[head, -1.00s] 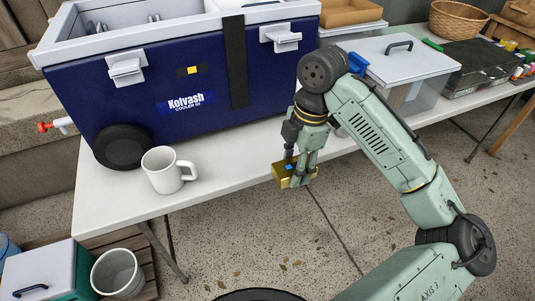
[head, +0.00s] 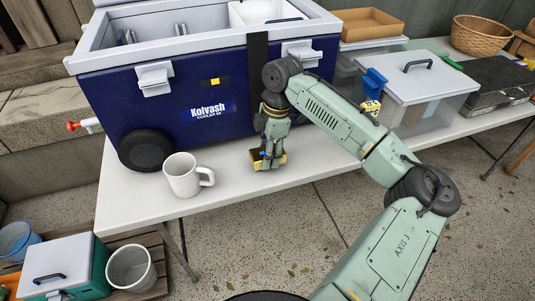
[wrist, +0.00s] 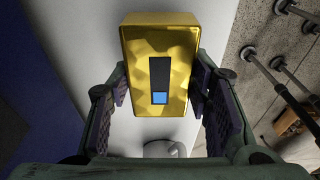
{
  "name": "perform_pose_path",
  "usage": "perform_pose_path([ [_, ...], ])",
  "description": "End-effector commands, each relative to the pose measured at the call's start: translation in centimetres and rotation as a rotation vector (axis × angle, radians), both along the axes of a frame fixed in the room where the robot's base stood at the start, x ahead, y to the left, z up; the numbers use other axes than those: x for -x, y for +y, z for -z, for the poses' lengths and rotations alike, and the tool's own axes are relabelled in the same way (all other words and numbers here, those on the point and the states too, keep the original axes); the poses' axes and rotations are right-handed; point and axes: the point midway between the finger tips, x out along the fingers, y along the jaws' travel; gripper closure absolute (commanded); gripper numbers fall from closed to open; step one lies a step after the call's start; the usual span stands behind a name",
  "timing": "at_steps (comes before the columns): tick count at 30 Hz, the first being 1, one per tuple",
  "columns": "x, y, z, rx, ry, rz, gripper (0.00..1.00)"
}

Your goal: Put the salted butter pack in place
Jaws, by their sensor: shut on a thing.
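The salted butter pack looks to be the gold block (head: 254,160) in my gripper; in the wrist view the gold pack (wrist: 158,50) has a dark label with a blue square. My gripper (head: 268,160) is shut on it, with a finger on each side (wrist: 160,95). It is over the white table, in front of the blue cooler (head: 205,105). I cannot tell whether the pack touches the table. The cooler is open at the top, and a white inner bin (head: 265,12) shows inside it.
A white mug (head: 182,176) stands on the white table (head: 225,195), left of my gripper. A lidded clear box (head: 415,75) stands to the right, with a cardboard tray (head: 368,24) and a wicker basket (head: 480,35) behind. The table's front edge is close to my gripper.

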Motion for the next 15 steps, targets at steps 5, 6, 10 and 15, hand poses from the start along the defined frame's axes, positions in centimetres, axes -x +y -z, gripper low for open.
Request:
perform_pose_path([
  [5,0.0,0.0,1.6,0.0,0.0,0.0,0.89],
  [6,0.0,0.0,1.7,0.0,-0.001,-0.001,0.89],
  [10,0.0,0.0,1.7,0.0,-0.001,-0.001,0.89],
  [15,0.0,0.0,2.0,-0.002,0.0,-0.001,0.89],
])
